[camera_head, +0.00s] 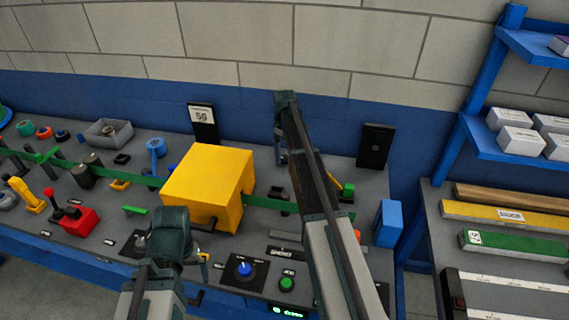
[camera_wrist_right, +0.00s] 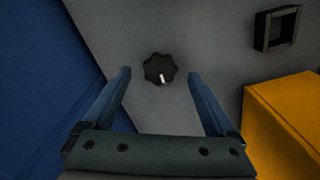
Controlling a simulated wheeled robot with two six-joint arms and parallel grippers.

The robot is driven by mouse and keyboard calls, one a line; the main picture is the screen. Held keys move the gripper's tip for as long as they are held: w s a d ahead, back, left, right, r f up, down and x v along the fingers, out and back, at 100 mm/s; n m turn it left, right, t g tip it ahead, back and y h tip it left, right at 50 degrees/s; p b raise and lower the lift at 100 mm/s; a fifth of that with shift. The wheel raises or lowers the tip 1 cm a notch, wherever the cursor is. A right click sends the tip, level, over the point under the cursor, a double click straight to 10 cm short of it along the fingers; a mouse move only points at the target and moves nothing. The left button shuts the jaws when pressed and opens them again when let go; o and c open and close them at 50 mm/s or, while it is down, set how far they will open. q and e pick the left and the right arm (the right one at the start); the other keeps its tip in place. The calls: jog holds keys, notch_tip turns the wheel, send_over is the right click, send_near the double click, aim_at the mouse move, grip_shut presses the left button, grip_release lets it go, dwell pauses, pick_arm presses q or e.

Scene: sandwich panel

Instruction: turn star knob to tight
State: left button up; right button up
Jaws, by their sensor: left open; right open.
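A black lobed star knob (camera_wrist_right: 159,69) with a white mark pointing down sits on the grey panel in the right wrist view. My right gripper (camera_wrist_right: 159,74) is open, with one finger on each side of the knob in that picture and a gap on both sides. In the head view my right gripper (camera_head: 281,150) points down near the back of the panel; I cannot make out the star knob there. My left gripper (camera_head: 188,258) is open near the front of the panel, its fingers partly hidden by its wrist.
A yellow box (camera_head: 205,180) stands left of my right gripper. A blue dial knob (camera_head: 244,269) and a green button (camera_head: 287,284) are at the front. A black square frame (camera_wrist_right: 276,28) shows in the wrist view. A blue block (camera_head: 389,222) stands to the right.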

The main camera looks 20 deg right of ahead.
notch_tip(320, 180, down, 2)
jog(key=shift+f+b, duration=0.1)
jog(key=shift+b, duration=0.5)
pick_arm(q)
notch_tip(320, 180, down, 2)
pick_arm(e)
jog(key=shift+c, duration=0.3)
